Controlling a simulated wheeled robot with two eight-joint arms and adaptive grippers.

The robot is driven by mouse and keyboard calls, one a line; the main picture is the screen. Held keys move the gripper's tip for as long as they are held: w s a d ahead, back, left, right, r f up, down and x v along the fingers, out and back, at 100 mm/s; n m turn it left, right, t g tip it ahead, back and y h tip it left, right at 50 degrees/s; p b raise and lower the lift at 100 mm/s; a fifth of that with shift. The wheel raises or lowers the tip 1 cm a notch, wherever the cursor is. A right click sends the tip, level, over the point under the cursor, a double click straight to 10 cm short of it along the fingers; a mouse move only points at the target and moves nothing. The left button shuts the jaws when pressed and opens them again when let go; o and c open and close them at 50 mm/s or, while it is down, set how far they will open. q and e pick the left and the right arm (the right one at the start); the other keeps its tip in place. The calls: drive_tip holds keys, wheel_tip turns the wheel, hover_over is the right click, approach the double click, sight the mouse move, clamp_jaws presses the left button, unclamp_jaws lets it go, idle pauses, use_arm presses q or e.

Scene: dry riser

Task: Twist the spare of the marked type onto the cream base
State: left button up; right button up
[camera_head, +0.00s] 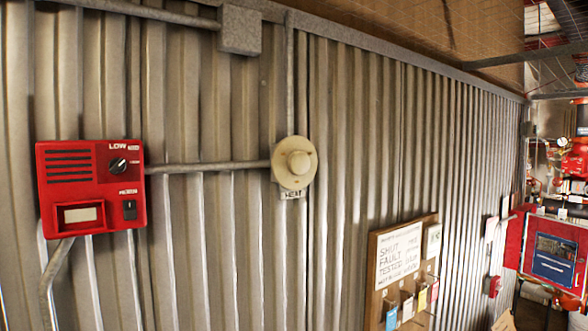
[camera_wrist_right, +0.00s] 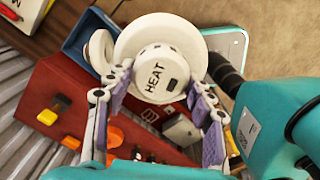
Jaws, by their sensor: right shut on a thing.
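The round cream base (camera_head: 287,172) is on the corrugated wall, with a raised round centre and a small label (camera_head: 292,194) reading HEAT just below it. In the right wrist view a white round detector marked HEAT (camera_wrist_right: 153,72) sits between the purple-padded fingers of my right gripper (camera_wrist_right: 160,84), which is shut on it. Another white round piece (camera_wrist_right: 98,50) lies in a blue bin (camera_wrist_right: 76,47) beside the held detector. Neither gripper shows in the head view.
A red control box (camera_head: 90,185) with a LOW dial is left of the base, joined by conduit. A tag board (camera_head: 402,262) is at lower right, a red cabinet (camera_head: 553,255) far right. Under the gripper is a red surface (camera_wrist_right: 50,90) with yellow and orange items.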

drive_tip(key=shift+w+r, duration=0.1)
idle(0.6)
drive_tip(key=w+a+r+t+y+p, duration=0.1)
drive_tip(key=w+a+r+y+p, duration=0.15)
drive_tip(key=w+a+r, duration=0.35)
drive_tip(key=w+a+r+y+p, duration=0.1)
drive_tip(key=w+a+r+p, duration=0.3)
drive_tip(key=r, duration=0.4)
drive_tip(key=m+t+y+p, duration=0.7)
drive_tip(key=t+p, duration=0.6)
drive_tip(key=p, duration=0.2)
approach(294, 159)
drive_tip(key=s+d+f, duration=0.2)
drive_tip(key=d, duration=0.2)
drive_tip(key=shift+w+a+r+t, duration=0.2)
drive_tip(key=shift+a+r+t, duration=0.1)
drive_tip(key=shift+r, duration=0.15)
drive_tip(key=shift+d, duration=0.1)
drive_tip(key=shift+x, duration=2.9)
